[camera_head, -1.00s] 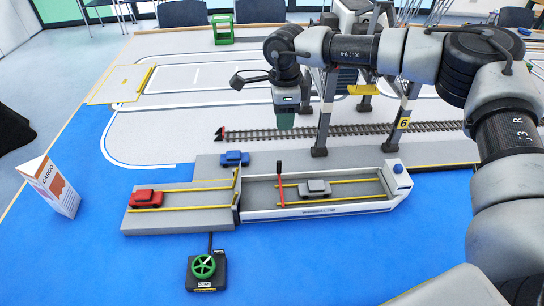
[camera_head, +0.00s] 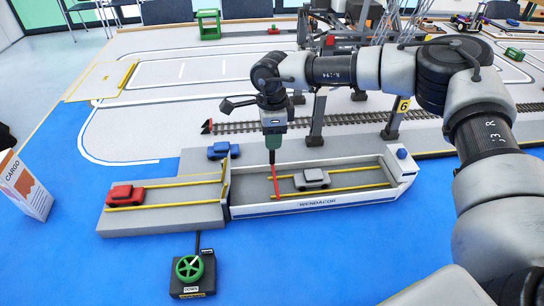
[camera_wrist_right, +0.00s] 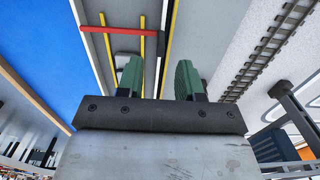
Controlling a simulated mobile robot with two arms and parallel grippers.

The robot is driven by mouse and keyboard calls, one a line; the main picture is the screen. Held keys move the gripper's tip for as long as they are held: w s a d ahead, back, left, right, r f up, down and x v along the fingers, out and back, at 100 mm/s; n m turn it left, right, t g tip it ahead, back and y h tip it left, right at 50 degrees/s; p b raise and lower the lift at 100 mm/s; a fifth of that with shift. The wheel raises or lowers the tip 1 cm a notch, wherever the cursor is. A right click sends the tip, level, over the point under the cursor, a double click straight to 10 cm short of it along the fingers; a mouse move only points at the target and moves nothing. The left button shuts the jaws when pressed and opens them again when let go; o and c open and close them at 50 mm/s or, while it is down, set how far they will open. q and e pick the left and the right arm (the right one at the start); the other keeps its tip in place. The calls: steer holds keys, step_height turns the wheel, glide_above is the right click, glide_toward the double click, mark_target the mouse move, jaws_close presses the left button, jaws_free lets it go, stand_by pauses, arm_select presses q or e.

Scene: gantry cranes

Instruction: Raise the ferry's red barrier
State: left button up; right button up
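The ferry (camera_head: 320,205) is a grey and white deck in the middle of the blue area, marked WENDACOR. Its red barrier (camera_head: 276,184) lies low across the deck, with a dark post at its far end. In the right wrist view the red barrier (camera_wrist_right: 112,30) crosses beyond the fingertips, and its dark end lines up between them. My right gripper (camera_head: 273,140) is just above the dark post. Its green fingers are apart and empty in the wrist view (camera_wrist_right: 158,75). Contact with the post cannot be told. My left gripper is not in view.
A silver car (camera_head: 312,179) stands on the ferry deck beside the barrier. A red car (camera_head: 124,195) is on the ramp (camera_head: 165,215) and a blue car (camera_head: 223,150) behind it. A green handwheel box (camera_head: 190,272) stands in front. Crane legs (camera_head: 317,120) rise right of my gripper.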

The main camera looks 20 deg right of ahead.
mark_target(272, 163)
step_height(272, 163, down, 7)
steer(key=shift+f, duration=0.1)
stand_by(0.3)
jaws_close()
